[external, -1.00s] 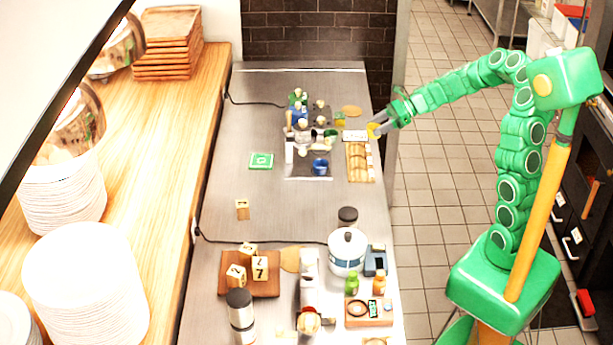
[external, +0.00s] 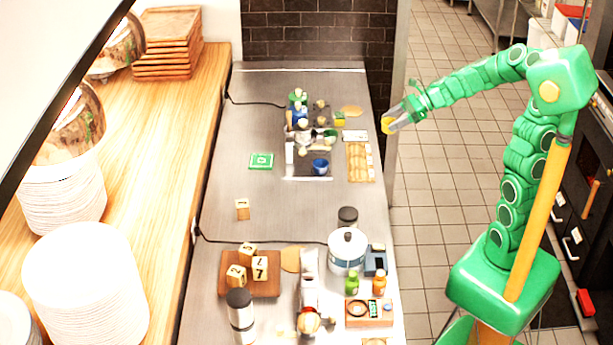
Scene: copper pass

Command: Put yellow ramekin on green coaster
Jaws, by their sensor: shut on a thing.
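The yellow ramekin (external: 387,125) is held at the tip of my gripper (external: 394,123), which is shut on it. They are at the right edge of the steel counter, at the height of the white card and the bread board. The green coaster (external: 261,161) lies flat on the left half of the counter, with a pale square mark on it. Nothing stands on it. The gripper is well to the right of the coaster, with other items between them.
A white pot (external: 347,251) and numbered wooden blocks (external: 260,268) stand nearer the front. Counter around the coaster is clear.

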